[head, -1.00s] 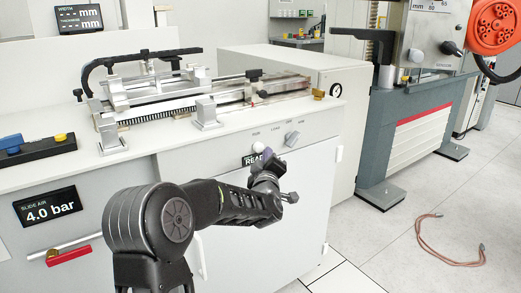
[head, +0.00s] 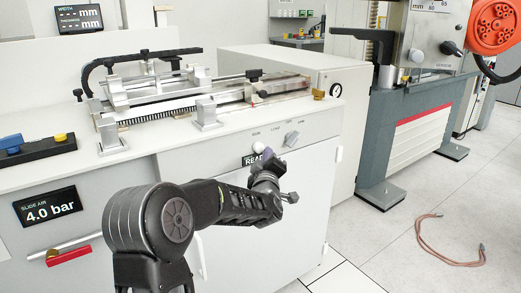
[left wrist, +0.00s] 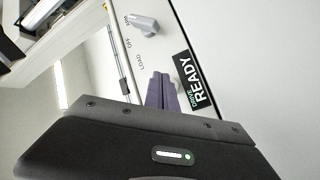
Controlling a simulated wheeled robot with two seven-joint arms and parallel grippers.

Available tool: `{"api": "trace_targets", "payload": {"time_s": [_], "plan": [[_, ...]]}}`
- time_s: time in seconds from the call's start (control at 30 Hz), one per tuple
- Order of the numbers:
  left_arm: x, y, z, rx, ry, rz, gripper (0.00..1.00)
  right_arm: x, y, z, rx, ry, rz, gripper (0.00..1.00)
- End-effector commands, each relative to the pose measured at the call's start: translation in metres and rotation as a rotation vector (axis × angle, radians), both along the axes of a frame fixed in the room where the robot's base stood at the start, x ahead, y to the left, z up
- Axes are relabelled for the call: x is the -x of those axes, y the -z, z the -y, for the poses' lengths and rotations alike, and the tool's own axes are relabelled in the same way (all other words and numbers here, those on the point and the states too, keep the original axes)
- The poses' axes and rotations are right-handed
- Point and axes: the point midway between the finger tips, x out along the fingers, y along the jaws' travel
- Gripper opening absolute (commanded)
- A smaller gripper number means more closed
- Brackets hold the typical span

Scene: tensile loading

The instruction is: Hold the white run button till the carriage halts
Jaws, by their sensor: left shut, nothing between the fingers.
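The white run button (head: 257,147) is a round knob on the sloped front panel, just above the small black READY display (head: 253,159). My left gripper (head: 266,154) is at the panel, just right of the button and display. In the left wrist view its purple fingers (left wrist: 161,92) are together with nothing between them, pointing at the panel beside the display (left wrist: 195,80). I cannot tell whether the fingertips touch the button. The carriage (head: 150,90) sits on its rail on the bench top. My right gripper is not in view.
A grey selector knob (head: 291,139) is right of the button. A black 4.0 bar slide air display (head: 48,206) and a red-handled lever (head: 69,256) are at the left. A grey machine (head: 415,140) stands at the right. A copper-coloured hose (head: 440,258) lies on open floor.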

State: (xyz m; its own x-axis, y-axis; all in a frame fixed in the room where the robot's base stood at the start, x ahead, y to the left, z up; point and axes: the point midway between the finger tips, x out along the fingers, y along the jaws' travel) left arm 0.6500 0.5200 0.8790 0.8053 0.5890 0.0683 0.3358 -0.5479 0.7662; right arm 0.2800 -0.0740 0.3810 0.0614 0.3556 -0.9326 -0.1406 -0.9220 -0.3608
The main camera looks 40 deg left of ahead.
Motion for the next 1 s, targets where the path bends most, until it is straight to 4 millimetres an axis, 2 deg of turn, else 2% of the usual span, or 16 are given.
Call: {"api": "trace_targets", "payload": {"time_s": [1.0], "plan": [[-0.0026, -0.0001, -0.0091, 0.0, 0.0, 0.0, 0.0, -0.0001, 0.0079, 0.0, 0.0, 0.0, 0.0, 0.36]]}}
